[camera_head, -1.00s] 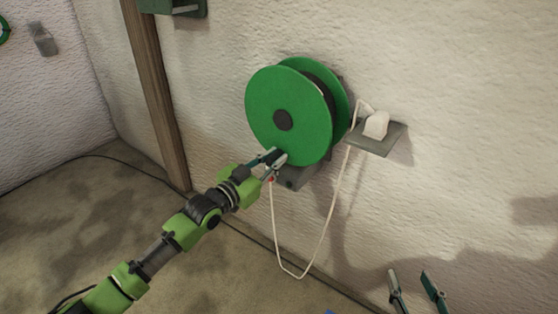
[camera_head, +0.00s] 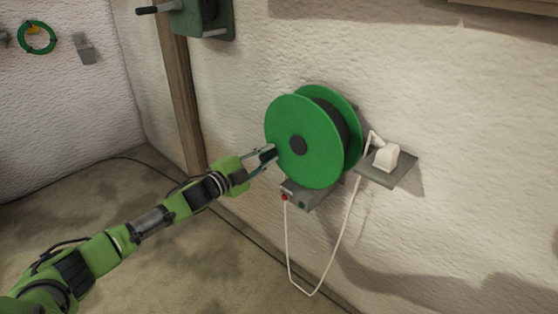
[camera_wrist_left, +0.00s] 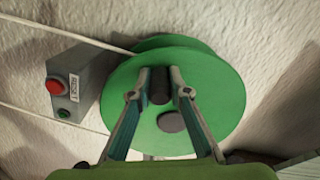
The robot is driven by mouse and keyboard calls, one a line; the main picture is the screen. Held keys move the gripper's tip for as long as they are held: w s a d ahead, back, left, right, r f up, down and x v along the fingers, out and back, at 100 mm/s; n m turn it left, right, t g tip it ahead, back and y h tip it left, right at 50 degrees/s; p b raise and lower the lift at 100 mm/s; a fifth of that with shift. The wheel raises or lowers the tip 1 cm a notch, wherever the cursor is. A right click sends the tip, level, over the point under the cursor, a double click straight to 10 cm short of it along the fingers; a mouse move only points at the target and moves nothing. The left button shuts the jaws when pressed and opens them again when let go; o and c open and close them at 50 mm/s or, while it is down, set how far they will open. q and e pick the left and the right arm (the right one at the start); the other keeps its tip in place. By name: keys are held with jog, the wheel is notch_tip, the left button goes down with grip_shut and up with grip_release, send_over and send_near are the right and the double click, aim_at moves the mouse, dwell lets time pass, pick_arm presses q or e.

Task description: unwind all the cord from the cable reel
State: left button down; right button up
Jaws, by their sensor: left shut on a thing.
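The green cable reel (camera_head: 305,125) is mounted on the wall, with a dark hub on its front face and a dark core between its two discs. My left gripper (camera_head: 269,154) is at the left edge of the front disc. In the left wrist view, its fingers (camera_wrist_left: 160,82) are shut on a dark crank knob (camera_wrist_left: 158,92) that stands off the disc beside the hub (camera_wrist_left: 171,122). The white cord (camera_head: 309,294) hangs in a loop below the reel. It also shows in the left wrist view (camera_wrist_left: 70,35). My right gripper is not in view.
A grey box with a red button (camera_head: 285,198) sits below the reel. A small shelf (camera_head: 400,173) with a white block (camera_head: 386,157) is at its right. A wooden post (camera_head: 178,100) and a green wall device (camera_head: 203,20) stand to the left.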

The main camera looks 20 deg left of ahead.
aim_at(271, 132)
pick_arm(q)
jog(key=shift+w+a+r+m, duration=0.1)
jog(key=shift+a+r+m, duration=0.2)
jog(key=shift+r+m, duration=0.25)
jog(key=shift+a+r+m+p, duration=0.1)
jog(key=shift+r+m+p, duration=0.25)
jog(key=shift+r+p, duration=0.1)
jog(key=r+m+p, duration=0.1)
jog(key=r+m, duration=0.1)
jog(key=m, duration=0.1)
jog(key=shift+w+a+r+p, duration=0.15)
jog(key=shift+a+r+p, duration=0.2)
jog(key=shift+r+p, duration=0.05)
jog(key=shift+r+m, duration=0.45)
jog(key=shift+m, duration=0.35)
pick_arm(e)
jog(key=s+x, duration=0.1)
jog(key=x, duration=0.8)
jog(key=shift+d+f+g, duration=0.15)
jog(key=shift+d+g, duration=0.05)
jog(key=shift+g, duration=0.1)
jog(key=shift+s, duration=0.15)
pick_arm(q)
jog(key=c, duration=1.9)
grip_release()
